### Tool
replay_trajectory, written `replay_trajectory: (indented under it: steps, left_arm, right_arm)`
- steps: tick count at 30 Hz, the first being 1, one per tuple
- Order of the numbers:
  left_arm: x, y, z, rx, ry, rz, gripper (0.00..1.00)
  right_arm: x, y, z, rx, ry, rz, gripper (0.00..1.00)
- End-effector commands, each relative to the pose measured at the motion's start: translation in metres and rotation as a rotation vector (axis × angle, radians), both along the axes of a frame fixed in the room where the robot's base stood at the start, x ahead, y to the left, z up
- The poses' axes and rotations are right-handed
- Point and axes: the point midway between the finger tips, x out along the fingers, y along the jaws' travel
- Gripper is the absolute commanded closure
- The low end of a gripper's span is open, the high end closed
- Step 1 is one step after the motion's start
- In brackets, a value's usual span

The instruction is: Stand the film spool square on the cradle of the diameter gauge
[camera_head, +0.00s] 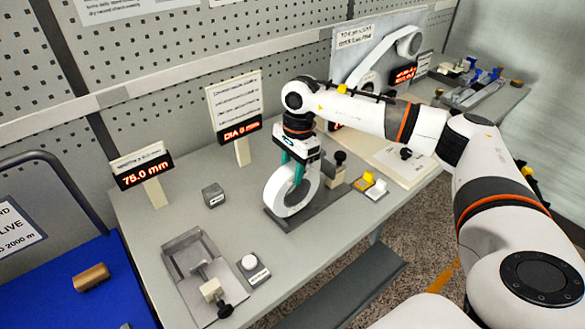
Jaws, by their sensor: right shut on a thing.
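The film spool (275,190) is a white ring with a hole through it, held upright on its rim. My right gripper (298,170) reaches down from above with teal fingers and is shut on the spool's upper part. The spool is over the dark grey base of the diameter gauge (284,222), at or very near its surface; I cannot tell if it touches or sits square. The cradle itself is hidden behind the spool. A block with a dark knob (339,158) stands at the gauge's right end. My left gripper is not in view.
A sign reading "DIA 6 mm" (239,131) stands behind the gauge, and a "75.0 mm" sign (145,174) at left. A small grey block (213,195), a metal fixture (183,238) and a white button box (253,269) are nearby.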

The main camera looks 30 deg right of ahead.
Motion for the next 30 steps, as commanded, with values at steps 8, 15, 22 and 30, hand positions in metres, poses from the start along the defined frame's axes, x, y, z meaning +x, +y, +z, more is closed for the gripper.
replay_trajectory:
  steps: [8,15,22,30]
  left_arm:
    - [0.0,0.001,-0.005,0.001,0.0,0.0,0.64]
    - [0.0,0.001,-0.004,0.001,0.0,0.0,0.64]
    - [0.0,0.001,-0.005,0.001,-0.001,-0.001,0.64]
    - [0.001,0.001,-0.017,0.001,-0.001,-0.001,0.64]
  right_arm:
    - [0.001,0.0,-0.005,0.001,-0.003,0.0,1.0]
    - [0.0,0.0,-0.005,0.0,-0.002,0.0,0.38]
    - [0.0,0.0,-0.005,0.0,0.001,0.0,0.38]
    - [0.002,-0.005,0.032,0.001,-0.007,-0.001,0.38]
